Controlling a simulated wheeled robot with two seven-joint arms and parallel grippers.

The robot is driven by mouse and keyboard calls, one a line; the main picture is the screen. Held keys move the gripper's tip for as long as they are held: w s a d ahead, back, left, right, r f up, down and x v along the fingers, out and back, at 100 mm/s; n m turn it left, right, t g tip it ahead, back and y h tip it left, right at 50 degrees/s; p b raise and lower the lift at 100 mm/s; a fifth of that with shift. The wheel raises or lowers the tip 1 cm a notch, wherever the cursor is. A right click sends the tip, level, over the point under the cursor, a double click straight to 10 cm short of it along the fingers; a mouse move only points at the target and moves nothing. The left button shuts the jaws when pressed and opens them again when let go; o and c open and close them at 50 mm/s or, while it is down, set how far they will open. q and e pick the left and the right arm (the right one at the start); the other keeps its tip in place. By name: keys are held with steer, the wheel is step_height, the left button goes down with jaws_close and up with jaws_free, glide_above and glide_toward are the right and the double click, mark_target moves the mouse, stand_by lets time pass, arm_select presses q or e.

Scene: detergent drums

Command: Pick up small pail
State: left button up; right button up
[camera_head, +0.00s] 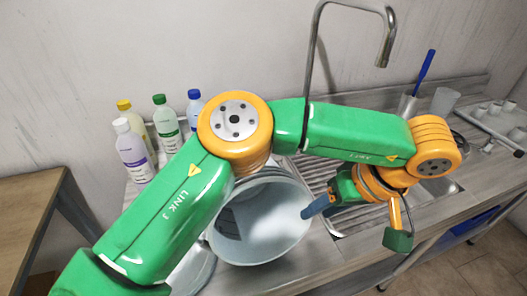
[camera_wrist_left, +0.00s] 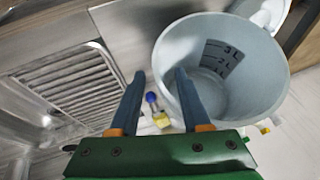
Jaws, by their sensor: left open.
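The small pail (camera_head: 262,232), light grey-blue and round, stands open-topped at the front edge of the steel counter, partly behind my left arm. In the left wrist view the pail (camera_wrist_left: 262,75) shows dark level marks on its inner wall. My left gripper (camera_head: 310,210) is at the pail's right rim, with its blue fingers pointing toward it. In the left wrist view the gripper (camera_wrist_left: 160,76) is open and empty. One finger overlaps the pail's opening and the other is outside, with the near rim between them. Contact with the rim cannot be told. My right gripper is not seen.
Several bottles (camera_head: 134,150) stand against the wall at left. A grey round vessel (camera_head: 192,275) is partly hidden left of the pail. A ribbed drainboard (camera_wrist_left: 72,85) and sink lie to the right, under a tall tap (camera_head: 385,40). A wooden table (camera_head: 30,205) is at far left.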

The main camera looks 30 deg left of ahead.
mark_target(305, 223)
arm_select(q)
steer(key=shift+w+a+r, duration=0.1)
steer(key=shift+w+a, duration=0.1)
steer(key=shift+a, duration=0.85)
steer(key=shift+a+f, duration=0.1)
steer(key=shift+f, duration=0.25)
steer(key=shift+y, duration=0.3)
steer(key=f, duration=0.1)
steer(key=f+p, duration=0.1)
steer(key=f, duration=0.1)
steer(key=f+p, duration=0.1)
steer(key=shift+w+f, duration=0.25)
steer(key=shift+f, duration=0.15)
steer(key=shift+a+f, duration=0.15)
steer(key=shift+a, duration=0.3)
steer(key=shift+d, duration=0.3)
jaws_close()
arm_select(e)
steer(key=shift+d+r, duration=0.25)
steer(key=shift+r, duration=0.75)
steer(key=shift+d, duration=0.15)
